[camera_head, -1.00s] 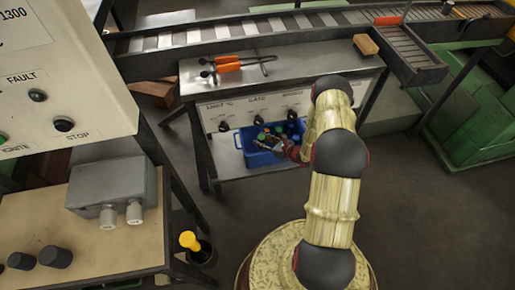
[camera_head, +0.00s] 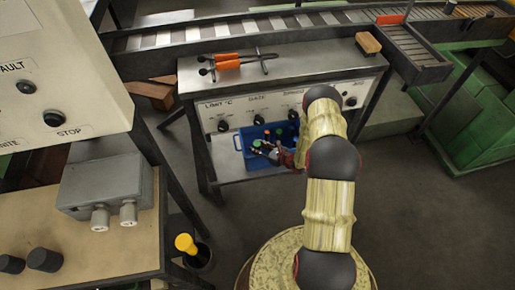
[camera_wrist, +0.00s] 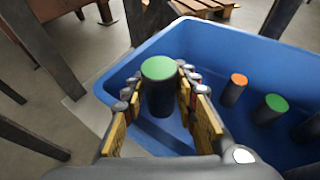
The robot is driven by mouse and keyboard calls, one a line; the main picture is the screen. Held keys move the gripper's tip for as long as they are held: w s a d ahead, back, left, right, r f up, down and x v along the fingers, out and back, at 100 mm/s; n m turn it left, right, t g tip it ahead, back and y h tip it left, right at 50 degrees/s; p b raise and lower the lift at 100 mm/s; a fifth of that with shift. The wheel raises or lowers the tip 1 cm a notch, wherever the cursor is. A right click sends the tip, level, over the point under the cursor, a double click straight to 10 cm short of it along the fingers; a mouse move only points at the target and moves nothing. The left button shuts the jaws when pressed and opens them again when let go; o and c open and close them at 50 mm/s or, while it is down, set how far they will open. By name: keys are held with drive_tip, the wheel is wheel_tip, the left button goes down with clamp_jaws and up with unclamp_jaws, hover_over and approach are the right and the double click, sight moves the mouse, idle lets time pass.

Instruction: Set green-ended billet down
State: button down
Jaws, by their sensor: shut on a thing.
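My gripper (camera_wrist: 161,100) is shut on a dark billet with a green end (camera_wrist: 158,69), which stands upright between the fingers. In the wrist view the held billet is over the left part of a blue bin (camera_wrist: 210,32); its lower end is hard to make out. Inside the bin stand a billet with an orange end (camera_wrist: 239,80) and another with a green end (camera_wrist: 277,103). In the head view the blue bin (camera_head: 240,143) sits on the lower shelf of the bench, and my gripper (camera_head: 262,147) is at it, small and partly hidden.
The bench top (camera_head: 300,70) above the bin carries orange-handled tongs (camera_head: 228,64) and a brown block (camera_head: 368,43). A control panel with knobs (camera_head: 222,126) is behind the bin. A table with a grey box (camera_head: 105,190) stands at the left. Open floor lies at the right.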

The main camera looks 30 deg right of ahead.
drive_tip(key=shift+f, duration=0.5)
drive_tip(key=c, duration=1.7)
unclamp_jaws()
drive_tip(key=shift+s+f, duration=0.15)
drive_tip(key=shift+f, duration=0.05)
drive_tip(key=shift+c, duration=0.2)
drive_tip(key=shift+o, duration=0.3)
drive_tip(key=shift+s+a+f, duration=0.1)
drive_tip(key=shift+a, duration=0.1)
drive_tip(key=shift+r, duration=0.25)
drive_tip(key=r+p+v, duration=0.1)
drive_tip(key=p+v, duration=0.3)
drive_tip(key=v, duration=0.8)
drive_tip(key=shift+d, duration=0.2)
drive_tip(key=shift+w, duration=0.25)
